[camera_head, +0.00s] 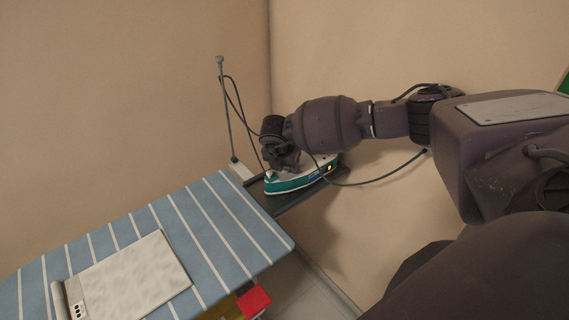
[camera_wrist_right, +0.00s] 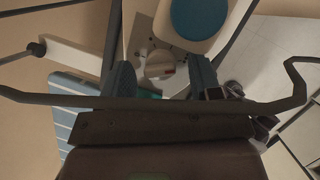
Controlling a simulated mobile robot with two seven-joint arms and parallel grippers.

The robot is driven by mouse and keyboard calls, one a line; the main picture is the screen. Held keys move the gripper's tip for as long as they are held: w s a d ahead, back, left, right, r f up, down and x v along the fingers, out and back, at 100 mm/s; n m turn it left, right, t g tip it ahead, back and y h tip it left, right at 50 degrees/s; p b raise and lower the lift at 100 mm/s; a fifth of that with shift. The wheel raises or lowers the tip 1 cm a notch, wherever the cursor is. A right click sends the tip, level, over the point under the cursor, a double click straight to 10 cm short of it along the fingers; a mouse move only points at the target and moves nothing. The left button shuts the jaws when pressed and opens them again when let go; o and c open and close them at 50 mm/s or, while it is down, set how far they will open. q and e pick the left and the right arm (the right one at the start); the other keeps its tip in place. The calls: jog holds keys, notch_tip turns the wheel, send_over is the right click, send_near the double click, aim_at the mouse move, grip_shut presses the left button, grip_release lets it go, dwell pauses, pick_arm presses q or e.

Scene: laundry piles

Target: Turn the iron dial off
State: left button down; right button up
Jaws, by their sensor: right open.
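The white and teal iron (camera_head: 298,180) rests on a dark rest plate at the end of the ironing board. A small orange spot shows on its side in the head view. In the right wrist view a round pale dial (camera_wrist_right: 159,64) with a small red mark sits on the white iron body, near the blue part (camera_wrist_right: 198,14). My right gripper (camera_head: 279,163) reaches down over the iron from the right. In the wrist view it (camera_wrist_right: 162,80) is open, with one finger on each side of the dial; I cannot tell whether they touch it. My left gripper is not in view.
The blue striped ironing board (camera_head: 215,215) holds a folded pale cloth (camera_head: 135,275). A thin cord pole (camera_head: 228,110) stands behind the iron rest (camera_head: 295,202). The dark cord (camera_head: 385,178) loops past my right arm. A red item (camera_head: 254,301) lies below the board's edge. Walls close the corner.

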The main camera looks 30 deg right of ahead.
jog(key=c, duration=0.9)
jog(key=shift+c, duration=0.2)
jog(key=shift+n, duration=0.3)
jog(key=n+y+b, duration=0.1)
jog(key=n, duration=0.1)
jog(key=shift+d+f+n+t+b, duration=0.1)
jog(key=shift+n+t+b, duration=0.2)
jog(key=shift+t+b, duration=0.1)
jog(key=shift+n+t+y+b, duration=0.4)
jog(key=shift+n+b, duration=0.05)
jog(key=shift+n, duration=0.95)
jog(key=o, duration=0.9)
jog(key=shift+o, duration=0.2)
